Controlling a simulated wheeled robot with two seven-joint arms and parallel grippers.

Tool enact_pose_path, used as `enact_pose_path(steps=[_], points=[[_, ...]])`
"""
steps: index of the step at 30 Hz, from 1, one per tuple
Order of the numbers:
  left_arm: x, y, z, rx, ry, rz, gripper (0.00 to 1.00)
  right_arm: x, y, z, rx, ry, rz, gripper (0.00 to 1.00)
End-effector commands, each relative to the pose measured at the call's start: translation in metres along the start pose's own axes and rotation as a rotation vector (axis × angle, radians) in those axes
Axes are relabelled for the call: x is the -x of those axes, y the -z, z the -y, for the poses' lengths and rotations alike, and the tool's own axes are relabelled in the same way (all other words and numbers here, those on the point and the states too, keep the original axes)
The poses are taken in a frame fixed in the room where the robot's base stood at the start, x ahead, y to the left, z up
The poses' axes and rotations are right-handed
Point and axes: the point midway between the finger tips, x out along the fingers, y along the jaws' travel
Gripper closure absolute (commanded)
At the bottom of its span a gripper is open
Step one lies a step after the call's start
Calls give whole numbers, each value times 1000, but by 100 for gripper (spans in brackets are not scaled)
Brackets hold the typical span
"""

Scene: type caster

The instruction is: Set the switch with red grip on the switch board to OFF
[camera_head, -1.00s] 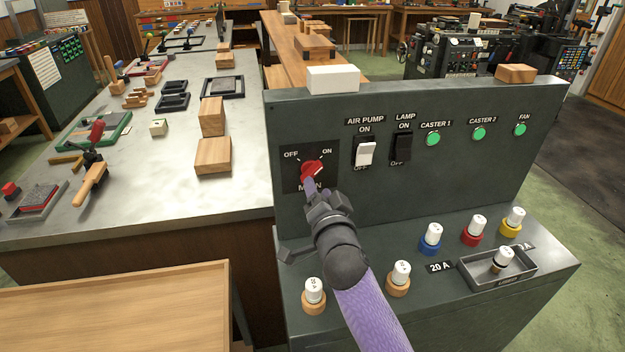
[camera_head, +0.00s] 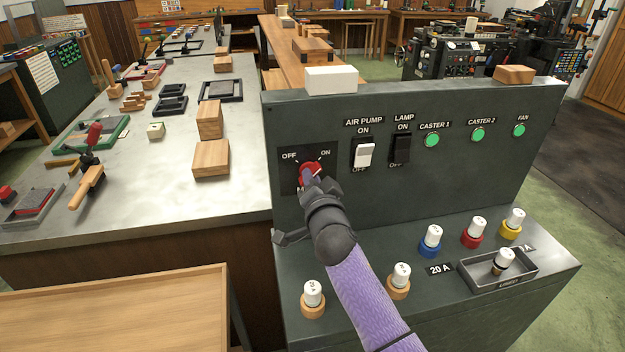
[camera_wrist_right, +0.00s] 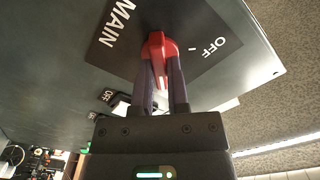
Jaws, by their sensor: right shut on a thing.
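The switch with red grip (camera_head: 309,168) sits on a black plate marked OFF, ON and MAIN, at the left of the switch board (camera_head: 450,180). My right gripper (camera_head: 308,178) is at the grip and covers its lower part in the head view. In the right wrist view the red grip (camera_wrist_right: 158,46) is between the two dark fingers of my right gripper (camera_wrist_right: 161,75), which are shut on it. There the grip points down between the fingers, away from the OFF mark at its right. The ON label is hidden in that view. My left gripper is not in view.
Right of the switch are the AIR PUMP rocker (camera_head: 363,153), the LAMP rocker (camera_head: 400,148) and several green buttons. Fuses with coloured bases stand on the lower ledge. A white block (camera_head: 331,80) and a wooden block (camera_head: 515,74) lie on the board's top edge.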

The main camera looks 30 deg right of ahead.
Motion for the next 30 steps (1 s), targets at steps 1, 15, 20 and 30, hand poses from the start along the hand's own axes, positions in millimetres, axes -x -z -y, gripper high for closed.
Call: enact_pose_path(steps=[1, 15, 20, 30], points=[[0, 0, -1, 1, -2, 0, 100, 0, 0, 0, 0, -1, 0, 100], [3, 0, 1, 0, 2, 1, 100, 0, 0, 0, 169, -1, 0, 100], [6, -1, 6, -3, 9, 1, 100, 0, 0, 0, 312, -1, 0, 100], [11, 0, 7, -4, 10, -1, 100, 0, 0, 0, 637, -1, 1, 100]])
